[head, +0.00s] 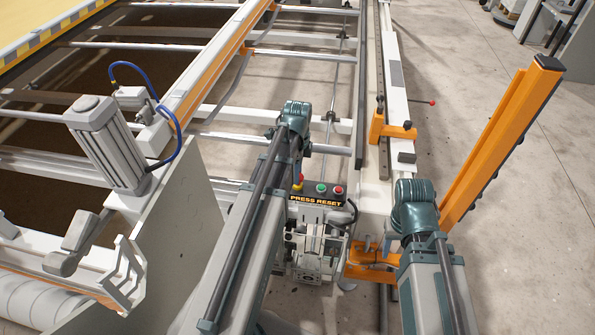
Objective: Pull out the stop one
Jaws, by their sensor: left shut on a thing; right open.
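The control box (317,200) carries a sign reading "PRESS RESET". On its top are a green button (321,188), a red button (338,190) and, at the left end, the red stop button (299,178) with yellow at its base. My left arm comes up from the bottom. My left gripper (298,169) is shut on the stop button at the box's left end; its fingers are small and mostly hidden by the arm. My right gripper (376,246) is open and empty, right of and below the box, partly hidden by my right arm.
A grey mechanism (318,245) sits under the box. An orange bracket (372,272) is beside it. A tall orange post (505,140) leans at the right. Machine rails (335,85) run behind. A grey motor (108,145) stands at left. The concrete floor at right is clear.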

